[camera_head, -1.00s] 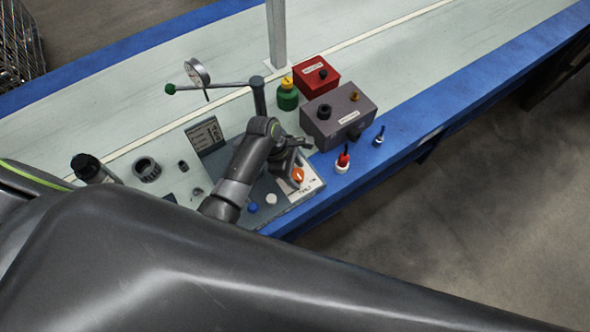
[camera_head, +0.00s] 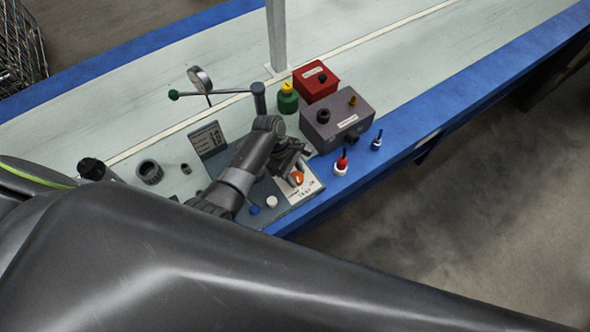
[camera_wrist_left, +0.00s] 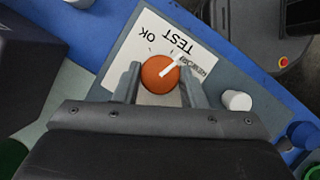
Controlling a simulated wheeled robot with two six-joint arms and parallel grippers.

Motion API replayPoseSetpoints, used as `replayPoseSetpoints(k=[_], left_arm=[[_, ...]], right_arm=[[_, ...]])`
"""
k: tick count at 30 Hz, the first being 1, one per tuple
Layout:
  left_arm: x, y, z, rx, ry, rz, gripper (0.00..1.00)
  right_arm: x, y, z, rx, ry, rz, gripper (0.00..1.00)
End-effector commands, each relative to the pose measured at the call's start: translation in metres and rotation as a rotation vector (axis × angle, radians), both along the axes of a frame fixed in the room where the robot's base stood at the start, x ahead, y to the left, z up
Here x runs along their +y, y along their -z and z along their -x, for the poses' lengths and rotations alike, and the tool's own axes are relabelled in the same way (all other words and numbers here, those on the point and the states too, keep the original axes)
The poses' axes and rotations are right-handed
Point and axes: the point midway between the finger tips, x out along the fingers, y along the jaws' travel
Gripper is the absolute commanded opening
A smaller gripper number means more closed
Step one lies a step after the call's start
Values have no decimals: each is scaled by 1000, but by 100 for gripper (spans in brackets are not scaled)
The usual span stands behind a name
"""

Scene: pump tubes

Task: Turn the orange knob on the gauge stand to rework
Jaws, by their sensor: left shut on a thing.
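The orange knob (camera_head: 297,178) sits on the gauge stand's panel (camera_head: 274,187), near its front corner. In the left wrist view the knob (camera_wrist_left: 158,78) is round with a white pointer line, on a white label reading TEST, OK and REWORK. The pointer aims to the upper right, toward the small REWORK print. My left gripper (camera_head: 297,163) reaches down over the knob. In the wrist view its fingers (camera_wrist_left: 160,71) stand on either side of the knob and are shut on it. My right gripper is not in view.
A white button (camera_wrist_left: 237,100) and a blue button (camera_head: 254,209) are beside the knob. A grey box (camera_head: 338,117), a red box (camera_head: 316,81) and a green bottle (camera_head: 287,99) stand farther back. A red-and-white piece (camera_head: 342,163) is near the blue table edge.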

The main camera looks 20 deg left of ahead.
Motion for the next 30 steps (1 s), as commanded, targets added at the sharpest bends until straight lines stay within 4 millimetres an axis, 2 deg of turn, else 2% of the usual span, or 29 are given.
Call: replayPoseSetpoints(k=[3,15,24,30], left_arm=[[0,-4,-1,2,110,0,15],[-1,-2,-3,1,459,1,15],[-2,-1,-4,0,621,1,15],[-2,0,-4,-1,669,1,15]], right_arm=[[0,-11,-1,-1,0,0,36],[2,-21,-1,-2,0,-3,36],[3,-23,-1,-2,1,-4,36],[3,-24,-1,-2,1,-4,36]])
